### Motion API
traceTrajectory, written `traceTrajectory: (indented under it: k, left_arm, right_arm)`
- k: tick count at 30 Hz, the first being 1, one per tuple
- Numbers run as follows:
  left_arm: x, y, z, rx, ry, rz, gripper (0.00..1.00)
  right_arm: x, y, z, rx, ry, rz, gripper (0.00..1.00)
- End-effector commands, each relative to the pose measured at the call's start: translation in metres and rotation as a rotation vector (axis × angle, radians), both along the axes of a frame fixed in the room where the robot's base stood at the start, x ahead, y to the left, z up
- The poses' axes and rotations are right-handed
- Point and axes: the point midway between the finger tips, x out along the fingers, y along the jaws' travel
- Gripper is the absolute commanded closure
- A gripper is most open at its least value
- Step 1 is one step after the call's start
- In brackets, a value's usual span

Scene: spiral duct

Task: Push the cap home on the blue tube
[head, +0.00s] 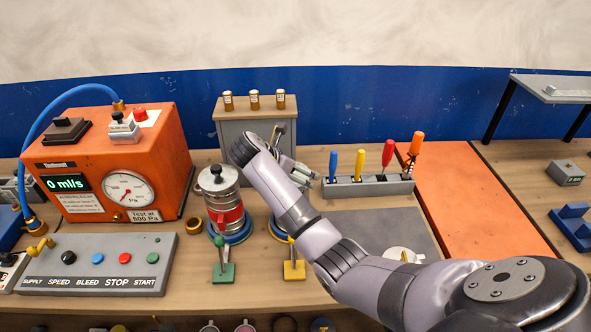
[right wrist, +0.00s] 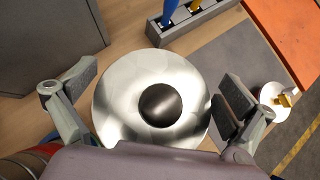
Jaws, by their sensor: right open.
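In the right wrist view, a round silver cap (right wrist: 118,95) with a dark central knob (right wrist: 160,105) lies between the fingers of my right gripper (right wrist: 157,92). The fingers are open, one on each side of the cap, and I see no contact. The blue tube is not clearly visible; the cap covers what is below it, so I cannot tell how the cap sits. In the head view my right gripper (head: 292,160) is partly behind my forearm, which hides the cap. My left gripper is not in view.
A red-banded silver canister (head: 228,216) stands close left of my right arm. A grey cabinet (head: 240,130) and a tool rack (head: 368,188) with screwdrivers stand behind. An orange test box (head: 173,160) and control panel (head: 100,280) are left. The grey mat (head: 385,228) is mostly clear.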

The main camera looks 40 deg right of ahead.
Motion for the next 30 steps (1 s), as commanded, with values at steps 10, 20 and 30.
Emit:
traceTrajectory:
  k: [10, 20, 30]
  left_arm:
    - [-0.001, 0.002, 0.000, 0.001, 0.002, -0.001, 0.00]
    - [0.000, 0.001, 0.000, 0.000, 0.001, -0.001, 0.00]
    - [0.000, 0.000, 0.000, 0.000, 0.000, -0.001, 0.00]
  right_arm:
    - [-0.003, 0.018, 0.019, 0.000, -0.004, 0.002, 0.00]
    - [-0.015, 0.065, 0.067, 0.001, -0.003, 0.002, 0.00]
    - [-0.020, 0.082, 0.086, 0.000, 0.000, 0.000, 0.00]
